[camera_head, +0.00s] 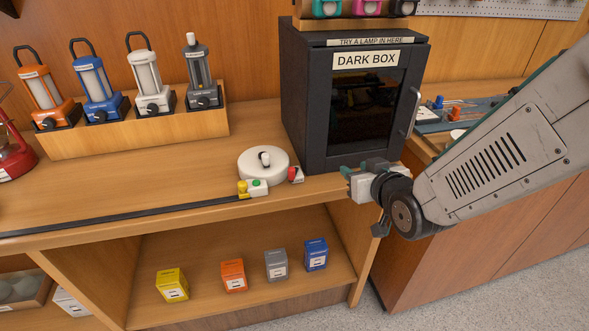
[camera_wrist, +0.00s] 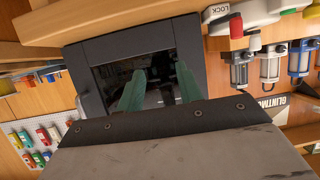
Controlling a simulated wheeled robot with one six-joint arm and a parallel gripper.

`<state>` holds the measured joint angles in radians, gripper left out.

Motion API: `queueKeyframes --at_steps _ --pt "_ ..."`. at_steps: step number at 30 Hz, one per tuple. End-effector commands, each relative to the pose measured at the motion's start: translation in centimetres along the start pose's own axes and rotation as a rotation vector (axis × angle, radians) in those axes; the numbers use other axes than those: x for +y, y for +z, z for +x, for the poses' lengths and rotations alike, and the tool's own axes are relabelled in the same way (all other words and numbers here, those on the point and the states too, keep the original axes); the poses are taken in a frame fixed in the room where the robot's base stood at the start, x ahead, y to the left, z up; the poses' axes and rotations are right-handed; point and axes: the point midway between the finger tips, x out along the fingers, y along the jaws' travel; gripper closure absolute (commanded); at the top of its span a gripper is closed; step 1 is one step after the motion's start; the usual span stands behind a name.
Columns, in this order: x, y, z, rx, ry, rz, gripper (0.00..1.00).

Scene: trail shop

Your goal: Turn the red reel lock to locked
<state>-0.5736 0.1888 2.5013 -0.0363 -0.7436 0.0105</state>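The red reel lock (camera_head: 295,174) is a small red piece on a white base at the counter's front edge, just right of the round white reel (camera_head: 264,152). In the wrist view the red lock (camera_wrist: 236,25) shows at the top right, beside a white plate (camera_wrist: 218,11) reading LOCK. Which way it is turned I cannot tell. My gripper (camera_head: 346,173) is to the right of the lock, in front of the dark box and apart from the lock. In the wrist view my gripper's two green fingers (camera_wrist: 160,82) stand apart with nothing between them.
The dark box (camera_head: 305,100), with a door handle, stands behind my gripper. A green button and yellow knob (camera_head: 242,187) sit left of the lock, by a black strip (camera_head: 120,215) along the counter edge. Lanterns (camera_head: 97,85) stand at the back left. Small boxes (camera_head: 233,275) sit below.

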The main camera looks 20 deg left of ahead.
Motion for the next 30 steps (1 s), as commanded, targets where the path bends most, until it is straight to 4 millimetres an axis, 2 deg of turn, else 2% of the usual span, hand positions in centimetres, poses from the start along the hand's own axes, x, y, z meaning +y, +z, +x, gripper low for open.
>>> queueKeyframes --at_steps 1,3,6,9,15,24,30 --pt "-2.3 1.0 1.2 0.052 -0.042 -0.013 0.64" --pt "-4.9 1.4 2.0 0.143 -0.091 -0.023 0.64" --pt "-7.9 2.1 2.5 0.247 -0.147 -0.029 0.64" --pt "-9.8 2.6 2.4 0.319 -0.186 -0.029 0.64" --pt "-11.2 2.5 2.9 0.375 -0.212 -0.026 0.64" --pt "-12.2 0.8 7.1 0.376 -0.210 -0.026 0.64" --pt "-12.6 0.0 9.0 0.376 -0.210 -0.026 0.64"
